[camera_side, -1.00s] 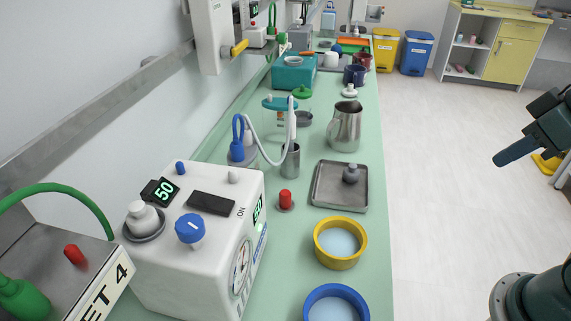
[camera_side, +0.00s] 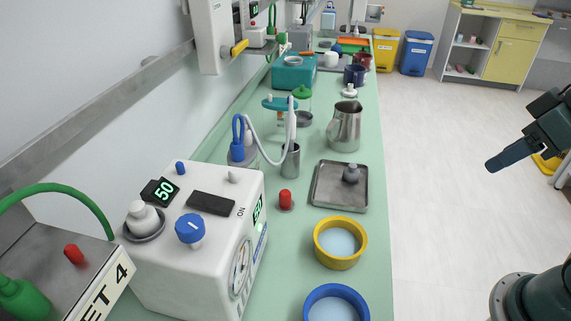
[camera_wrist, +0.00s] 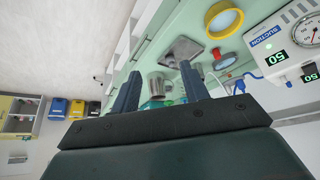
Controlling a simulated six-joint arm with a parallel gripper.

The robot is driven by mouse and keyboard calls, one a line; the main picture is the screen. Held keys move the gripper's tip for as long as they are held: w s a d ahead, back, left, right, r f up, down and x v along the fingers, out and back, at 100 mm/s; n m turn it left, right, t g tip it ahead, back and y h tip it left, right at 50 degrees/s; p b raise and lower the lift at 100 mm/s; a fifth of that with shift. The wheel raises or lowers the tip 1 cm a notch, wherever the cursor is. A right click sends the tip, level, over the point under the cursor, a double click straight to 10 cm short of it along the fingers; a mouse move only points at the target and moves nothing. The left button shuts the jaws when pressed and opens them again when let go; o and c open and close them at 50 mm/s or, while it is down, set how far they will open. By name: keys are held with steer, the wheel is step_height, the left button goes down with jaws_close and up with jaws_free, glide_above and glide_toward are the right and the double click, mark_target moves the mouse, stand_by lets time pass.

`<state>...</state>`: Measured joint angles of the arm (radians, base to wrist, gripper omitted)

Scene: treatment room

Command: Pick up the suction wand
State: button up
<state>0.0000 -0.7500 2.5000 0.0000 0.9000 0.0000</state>
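The suction wand (camera_side: 291,118) is a white curved tube. It stands upright in a narrow metal cup (camera_side: 290,160) on the green counter. A pale hose (camera_side: 256,145) loops from it toward a jar with a blue top (camera_side: 238,135). My gripper (camera_side: 490,166) is off to the right, over the floor and well apart from the wand. In the wrist view my gripper (camera_wrist: 160,80) has its two fingers spread with nothing held between them. There the wand is small and partly hidden near the right finger, and I cannot make it out clearly.
A white suction unit (camera_side: 190,265) stands at the front left. A metal tray (camera_side: 327,188), a yellow ring-shaped dish (camera_side: 324,246) and a steel pitcher (camera_side: 345,128) stand near the counter's right edge. A red knob (camera_side: 286,197) is close to the cup. The floor right of the counter is clear.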

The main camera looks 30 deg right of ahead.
stand_by(0.3)
steer(key=w+a+r, duration=0.1)
steer(key=w+r, duration=0.4)
steer(key=w, duration=0.4)
steer(key=g, duration=0.1)
glide_toward(293, 113)
steer(key=shift+r, duration=0.15)
steer(key=shift+x, duration=4.3)
steer(key=shift+x, duration=2.55)
